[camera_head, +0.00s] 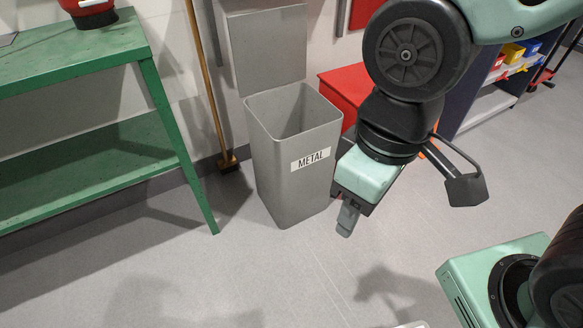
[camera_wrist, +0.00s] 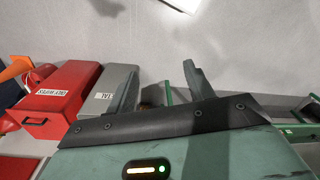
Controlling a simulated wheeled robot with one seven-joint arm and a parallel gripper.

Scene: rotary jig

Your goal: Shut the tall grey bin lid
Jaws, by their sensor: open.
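The tall grey bin (camera_head: 285,190) stands on the floor with a white METAL label on its front.
A green bench (camera_head: 80,55) stands left of the bin, with a broom (camera_head: 210,90) between them. A red box (camera_head: 345,90) is close behind the bin's right side. A shelf with coloured bins (camera_head: 510,55) is at the far right. The floor in front is clear.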

